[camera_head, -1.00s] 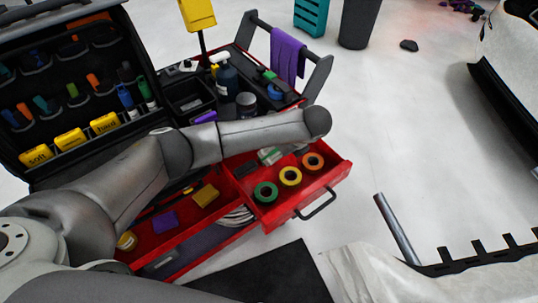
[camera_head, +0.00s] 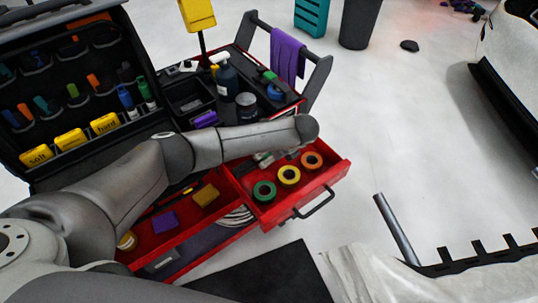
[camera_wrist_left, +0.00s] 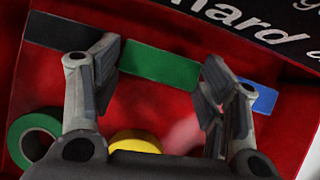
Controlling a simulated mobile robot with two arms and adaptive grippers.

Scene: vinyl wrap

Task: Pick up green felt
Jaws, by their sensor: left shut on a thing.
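The green felt (camera_wrist_left: 160,65) is a flat green strip in the red drawer area, seen between the fingers of my left gripper (camera_wrist_left: 160,78) in the left wrist view. The gripper is shut on it, with one finger at each end of the strip. I cannot tell whether the felt is clear of the drawer floor. A dark strip (camera_wrist_left: 60,32) lies to its left and a blue strip (camera_wrist_left: 263,98) to its right. In the head view my left arm covers most of this spot. My right gripper is not in view.
The open red drawer (camera_head: 328,180) also holds green (camera_head: 256,194), yellow (camera_head: 281,178) and orange (camera_head: 304,162) tape rolls. Another open drawer has a purple block (camera_head: 165,222) and a tan block (camera_head: 206,195). An open tool case (camera_head: 60,90) stands at left.

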